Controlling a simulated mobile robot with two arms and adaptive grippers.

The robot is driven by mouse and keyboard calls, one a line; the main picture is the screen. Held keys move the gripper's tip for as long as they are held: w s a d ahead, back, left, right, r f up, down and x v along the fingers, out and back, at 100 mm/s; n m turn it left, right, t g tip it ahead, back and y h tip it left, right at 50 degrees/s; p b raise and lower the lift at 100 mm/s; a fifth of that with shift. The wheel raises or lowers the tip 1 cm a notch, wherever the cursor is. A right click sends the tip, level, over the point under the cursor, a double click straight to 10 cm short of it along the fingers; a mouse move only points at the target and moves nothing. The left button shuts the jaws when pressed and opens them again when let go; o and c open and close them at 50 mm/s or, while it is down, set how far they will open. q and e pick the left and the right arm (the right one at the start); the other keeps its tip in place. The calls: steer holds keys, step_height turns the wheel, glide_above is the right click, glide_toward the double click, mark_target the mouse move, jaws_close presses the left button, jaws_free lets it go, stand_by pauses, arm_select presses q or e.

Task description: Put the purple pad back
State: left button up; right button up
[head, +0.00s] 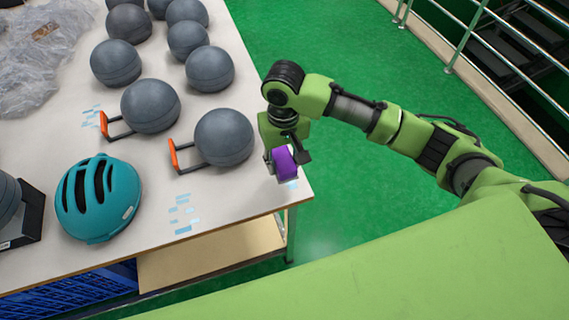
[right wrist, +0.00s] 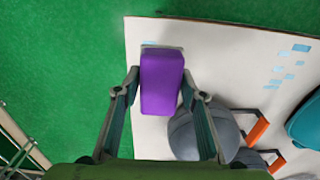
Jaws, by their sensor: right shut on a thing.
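The purple pad (head: 285,163) is a small block at the right edge of the white table, near its front right corner. My right gripper (head: 286,158) is shut on it from above. In the right wrist view the purple pad (right wrist: 162,82) sits between the two fingertips, over the table's edge strip. I cannot tell whether the pad touches the tabletop. A light blue marking shows on the table just by the pad. My left gripper is not in view.
Grey balls (head: 224,137) with orange-ended holders stand left of the gripper on the table (head: 240,190). A teal helmet (head: 97,198) lies at the front left. Crumpled clear plastic (head: 42,60) is farther back. Green floor (head: 340,230) is free to the right.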

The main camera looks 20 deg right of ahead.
mark_target(284, 160)
steer(key=w+f, duration=0.1)
steer(key=w+d+f, duration=0.1)
steer(key=f, duration=0.1)
steer(key=shift+w+f, duration=0.3)
steer(key=shift+w+d+f, duration=0.1)
steer(key=shift+w+f, duration=0.2)
steer(key=shift+f, duration=0.15)
step_height(284, 160, down, 3)
steer(key=shift+w, duration=0.1)
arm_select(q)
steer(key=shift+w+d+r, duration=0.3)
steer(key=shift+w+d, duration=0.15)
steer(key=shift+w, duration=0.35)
arm_select(e)
steer(key=shift+f, duration=0.1)
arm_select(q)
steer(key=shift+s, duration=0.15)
arm_select(e)
steer(key=o, duration=1)
steer(key=shift+f, duration=0.15)
steer(key=shift+c, duration=0.2)
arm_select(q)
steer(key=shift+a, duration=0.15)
